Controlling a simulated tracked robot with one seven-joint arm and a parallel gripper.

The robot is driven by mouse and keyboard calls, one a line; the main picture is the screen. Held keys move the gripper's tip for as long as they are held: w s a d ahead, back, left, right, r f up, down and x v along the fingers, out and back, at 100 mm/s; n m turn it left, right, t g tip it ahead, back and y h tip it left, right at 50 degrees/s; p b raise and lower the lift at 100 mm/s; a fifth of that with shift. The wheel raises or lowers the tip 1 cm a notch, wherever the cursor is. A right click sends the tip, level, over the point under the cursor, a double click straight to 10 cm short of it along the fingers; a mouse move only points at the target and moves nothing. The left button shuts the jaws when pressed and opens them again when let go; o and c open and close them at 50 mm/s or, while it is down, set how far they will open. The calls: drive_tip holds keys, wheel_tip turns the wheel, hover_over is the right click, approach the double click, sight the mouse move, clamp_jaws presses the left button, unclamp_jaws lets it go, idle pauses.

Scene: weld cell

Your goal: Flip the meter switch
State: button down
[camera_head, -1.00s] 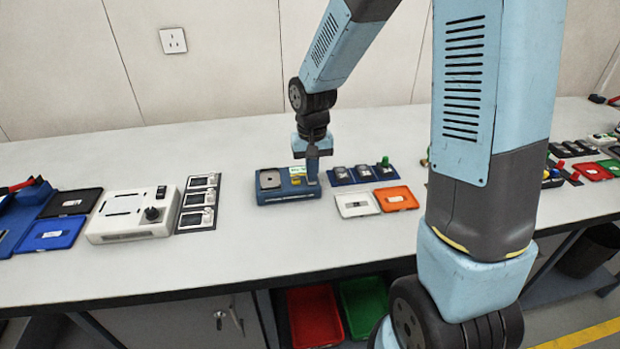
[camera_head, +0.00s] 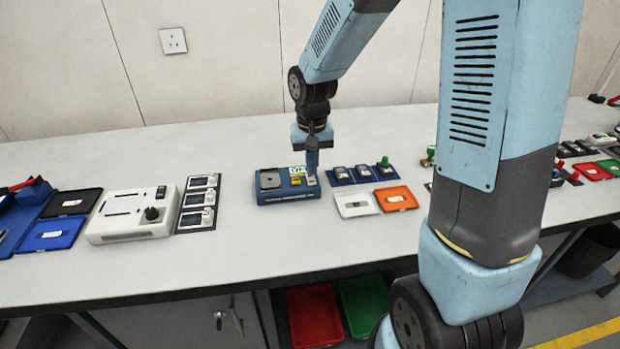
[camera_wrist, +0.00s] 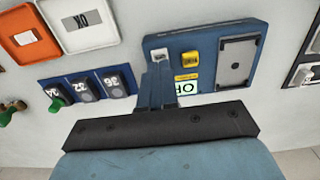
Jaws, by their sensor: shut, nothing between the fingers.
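A blue box (camera_head: 287,196), which I take to be the meter, sits on the bench with a grey square plate (camera_head: 270,180) on its left part. In the wrist view, the box (camera_wrist: 213,83) shows a small pale switch (camera_wrist: 159,54) at one end and a yellow part (camera_wrist: 190,58) beside it. My gripper (camera_head: 312,172) is shut and empty, pointing down over the box's right end. In the wrist view, the gripper's fingertips (camera_wrist: 159,67) appear close to the pale switch; contact cannot be told.
A blue rack (camera_head: 342,183) with several dark modules, a white tray (camera_head: 344,211) and an orange tray (camera_head: 408,206) stand right of the box. A white device with a knob (camera_head: 118,226) is at the left. The bench in front is clear.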

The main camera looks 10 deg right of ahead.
sight(312, 181)
drive_tip(key=shift+r, duration=2.15)
